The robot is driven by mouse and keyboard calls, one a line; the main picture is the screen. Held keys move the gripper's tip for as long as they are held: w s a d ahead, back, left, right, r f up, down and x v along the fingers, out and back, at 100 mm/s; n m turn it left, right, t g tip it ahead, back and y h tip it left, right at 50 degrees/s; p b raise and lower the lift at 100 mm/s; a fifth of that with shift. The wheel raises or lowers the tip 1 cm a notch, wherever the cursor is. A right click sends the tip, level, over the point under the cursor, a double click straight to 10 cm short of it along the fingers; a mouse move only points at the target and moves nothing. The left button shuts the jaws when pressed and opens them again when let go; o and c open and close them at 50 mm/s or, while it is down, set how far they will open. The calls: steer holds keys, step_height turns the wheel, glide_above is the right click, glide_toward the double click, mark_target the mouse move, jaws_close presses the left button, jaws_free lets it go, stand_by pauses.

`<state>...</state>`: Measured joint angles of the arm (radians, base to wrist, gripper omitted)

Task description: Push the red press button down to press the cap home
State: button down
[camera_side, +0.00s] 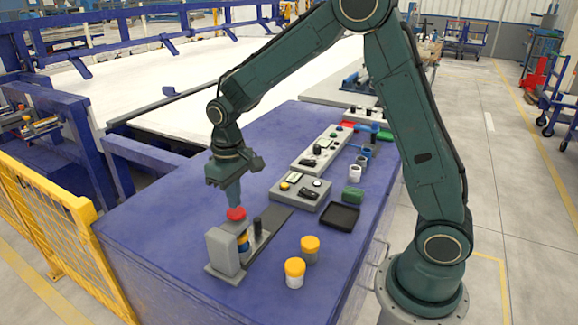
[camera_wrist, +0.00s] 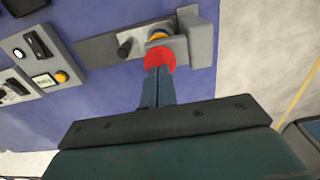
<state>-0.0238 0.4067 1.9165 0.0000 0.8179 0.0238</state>
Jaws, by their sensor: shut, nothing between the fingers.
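The red press button (camera_side: 236,213) sits at the top of the grey press (camera_side: 223,251) near the table's front left edge. Below it a yellow and blue piece (camera_side: 243,241) shows, partly hidden by the press. My gripper (camera_side: 234,203) points down, shut and empty, with its fingertips at the top of the red button. In the wrist view the shut fingertips (camera_wrist: 160,72) overlap the near edge of the red button (camera_wrist: 159,58). I cannot tell whether they touch it. A yellow rim (camera_wrist: 158,35) shows just beyond the button.
Two white jars with yellow caps (camera_side: 310,249) (camera_side: 294,272) stand right of the press. A dark post (camera_side: 257,226) stands beside it. A black tray (camera_side: 341,216), green block (camera_side: 352,195) and grey control box (camera_side: 301,191) lie farther back. The blue table's front left is clear.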

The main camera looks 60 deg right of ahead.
mark_target(236, 211)
steer(key=shift+f, duration=1.55)
stand_by(1.3)
steer(key=shift+r, duration=3.55)
steer(key=shift+r, duration=0.15)
steer(key=shift+s+r, duration=0.25)
steer(key=s+r+t, duration=0.3)
steer(key=s+r, duration=0.6)
steer(key=s, duration=0.2)
steer(key=s+d+r+t, duration=0.1)
steer(key=s+t, duration=0.1)
steer(key=s, duration=1)
steer(key=shift+s+r+t, duration=0.2)
steer(key=shift+s+t, duration=0.1)
steer(key=shift+s, duration=0.05)
